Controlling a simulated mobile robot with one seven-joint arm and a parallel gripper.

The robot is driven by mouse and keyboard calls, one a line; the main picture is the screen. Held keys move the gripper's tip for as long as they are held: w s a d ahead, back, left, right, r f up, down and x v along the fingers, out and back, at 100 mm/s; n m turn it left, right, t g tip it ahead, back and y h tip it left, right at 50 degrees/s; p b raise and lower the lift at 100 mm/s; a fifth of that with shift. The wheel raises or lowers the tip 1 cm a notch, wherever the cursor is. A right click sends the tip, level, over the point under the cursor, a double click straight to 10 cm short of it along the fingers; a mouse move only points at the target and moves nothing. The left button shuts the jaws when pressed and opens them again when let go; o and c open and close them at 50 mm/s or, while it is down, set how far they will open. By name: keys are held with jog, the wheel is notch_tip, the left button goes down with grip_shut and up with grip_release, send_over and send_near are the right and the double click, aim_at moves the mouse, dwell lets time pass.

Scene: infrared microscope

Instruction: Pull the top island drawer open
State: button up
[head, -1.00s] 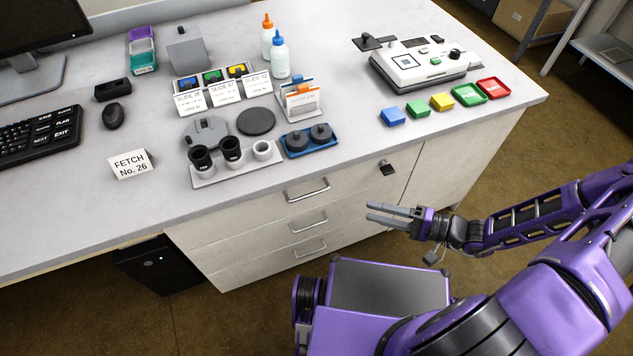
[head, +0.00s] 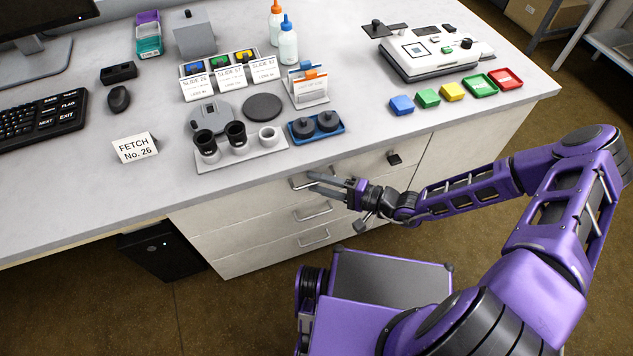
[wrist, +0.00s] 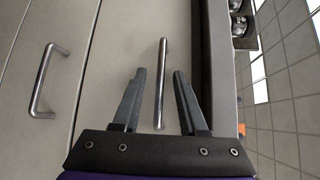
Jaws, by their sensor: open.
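The top island drawer (head: 250,200) is shut, its front level with the drawers below. Its silver bar handle (head: 300,183) is partly hidden behind my fingers in the head view. My gripper (head: 318,182) is at this handle with its jaws open. In the wrist view the top handle (wrist: 161,82) runs lengthwise between the two open fingertips (wrist: 158,75), nearer the right one. A gap shows on both sides, so I see no grip on it. The second drawer's handle (wrist: 47,80) shows at the left of the wrist view.
The middle handle (head: 313,212) and bottom handle (head: 314,236) are below my gripper.

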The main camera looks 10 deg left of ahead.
jog(key=shift+w+a, duration=0.1)
jog(key=shift+a, duration=0.25)
grip_shut()
dwell(1.2)
